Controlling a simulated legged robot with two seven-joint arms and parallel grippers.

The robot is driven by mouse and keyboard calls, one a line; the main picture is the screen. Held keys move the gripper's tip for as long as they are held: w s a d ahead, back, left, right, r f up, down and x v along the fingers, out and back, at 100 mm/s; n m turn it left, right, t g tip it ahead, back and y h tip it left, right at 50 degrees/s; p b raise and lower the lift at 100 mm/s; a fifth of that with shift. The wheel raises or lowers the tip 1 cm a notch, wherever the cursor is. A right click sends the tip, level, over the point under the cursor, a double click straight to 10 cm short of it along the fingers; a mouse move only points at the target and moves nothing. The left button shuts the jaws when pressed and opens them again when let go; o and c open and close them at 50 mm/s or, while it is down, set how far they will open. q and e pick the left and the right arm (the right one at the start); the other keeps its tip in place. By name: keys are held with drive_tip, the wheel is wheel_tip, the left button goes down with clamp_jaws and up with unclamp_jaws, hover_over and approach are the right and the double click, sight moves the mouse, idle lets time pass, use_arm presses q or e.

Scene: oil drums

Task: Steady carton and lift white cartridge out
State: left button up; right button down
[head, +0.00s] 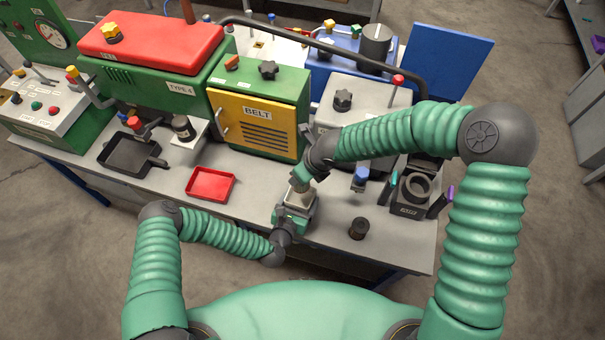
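A small pale-grey and green carton (303,209) stands near the front edge of the bench, below the yellow cabinet. My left gripper (289,222) is at its near side, very close to it; its fingers blend with the green there, so their opening is unclear. My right gripper (300,182) comes down from above onto a pale block-like piece (299,196) at the carton's top. That piece may be the white cartridge, but it is mostly hidden by my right gripper. I cannot tell whether either gripper is shut.
A red tray (211,184) and a black tray (129,154) lie to the left. A small dark cylinder (359,228) stands to the right, before a black holder (412,194). The green machine with the yellow BELT door (257,126) stands behind. Bare bench lies between red tray and carton.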

use_arm(q)
drive_tip(key=o, duration=0.3)
drive_tip(key=v, duration=1.2)
drive_tip(key=shift+w+f, duration=0.1)
